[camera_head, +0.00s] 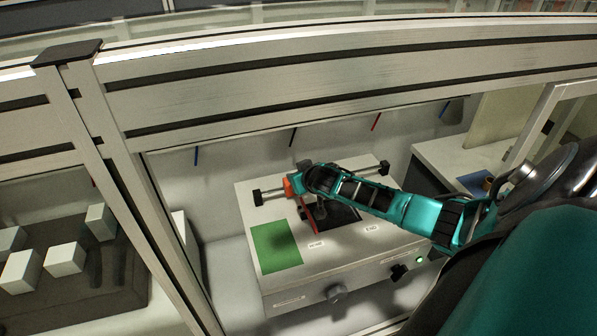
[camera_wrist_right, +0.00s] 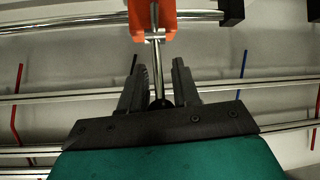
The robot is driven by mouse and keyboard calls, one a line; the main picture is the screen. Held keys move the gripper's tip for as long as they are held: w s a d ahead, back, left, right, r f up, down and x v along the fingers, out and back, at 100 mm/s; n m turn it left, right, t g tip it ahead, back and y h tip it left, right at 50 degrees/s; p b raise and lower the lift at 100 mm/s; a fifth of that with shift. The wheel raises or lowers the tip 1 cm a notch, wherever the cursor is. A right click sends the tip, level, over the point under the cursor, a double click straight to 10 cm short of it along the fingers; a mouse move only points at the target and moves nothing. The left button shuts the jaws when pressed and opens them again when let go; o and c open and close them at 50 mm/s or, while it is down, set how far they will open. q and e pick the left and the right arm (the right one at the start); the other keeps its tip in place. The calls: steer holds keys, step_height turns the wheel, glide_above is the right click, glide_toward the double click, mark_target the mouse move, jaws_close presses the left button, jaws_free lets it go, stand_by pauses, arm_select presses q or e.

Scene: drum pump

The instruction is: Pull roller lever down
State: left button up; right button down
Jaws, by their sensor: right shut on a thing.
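The roller lever (camera_wrist_right: 156,66) is a thin metal rod below an orange bracket (camera_wrist_right: 152,15) in the right wrist view. A dark rounded part shows low between the fingers. My right gripper (camera_wrist_right: 160,76) has its two black fingers on either side of this rod and is shut on it. In the head view my right gripper (camera_head: 300,178) reaches in from the right, over the white machine box, beside the orange bracket (camera_head: 289,187). The lever itself is hidden there by the gripper. My left gripper is not in view.
A metal frame beam (camera_head: 330,75) crosses above and a post (camera_head: 140,200) stands left. White blocks (camera_head: 65,259) lie far left.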

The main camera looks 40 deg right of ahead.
steer(key=c, duration=1.1)
jaws_free()
steer(key=shift+a+f, duration=0.1)
steer(key=shift+o, duration=0.8)
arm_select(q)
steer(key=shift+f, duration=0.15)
arm_select(e)
steer(key=shift+s+a+r+p, duration=0.1)
steer(key=shift+s+r+p, duration=0.2)
steer(key=shift+s+r, duration=0.15)
arm_select(q)
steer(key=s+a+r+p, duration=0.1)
steer(key=p, duration=0.3)
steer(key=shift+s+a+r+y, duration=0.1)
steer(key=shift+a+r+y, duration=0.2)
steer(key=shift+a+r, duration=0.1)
arm_select(e)
steer(key=v, duration=1.1)
steer(key=shift+s+r, duration=0.15)
steer(key=shift+s, duration=0.15)
steer(key=shift+a, duration=0.15)
